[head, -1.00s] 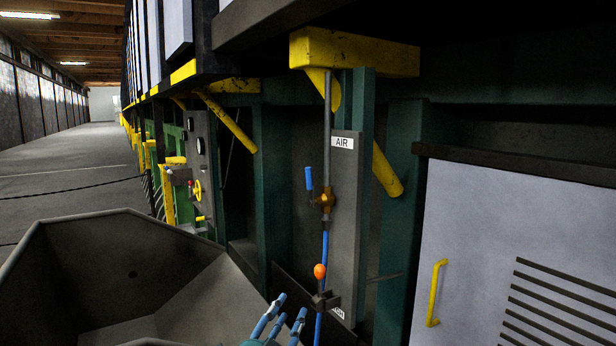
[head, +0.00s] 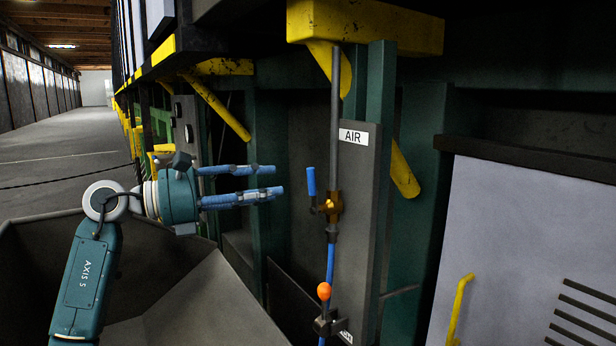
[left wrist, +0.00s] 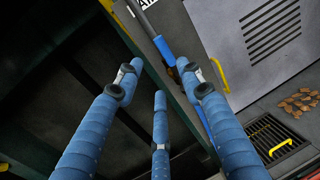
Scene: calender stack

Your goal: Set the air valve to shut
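The air valve has a brass body (head: 330,207) on a vertical pipe beside a grey panel with an AIR label (head: 354,137). Its blue lever (head: 311,182) stands upright, alongside the pipe. In the left wrist view, the blue lever (left wrist: 165,50) shows beyond the fingertips. My left gripper (head: 277,181) is at about the lever's height, to its left in the head view, with its blue fingers pointing at it. The fingers are spread and empty, apart from the lever; they also show in the left wrist view (left wrist: 160,72). My right gripper is out of view.
A yellow brace (head: 402,170) and green posts stand behind the panel. A pale cabinet (head: 530,240) with a yellow handle (head: 459,308) is at right. A grey bin (head: 190,300) lies below my arm.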

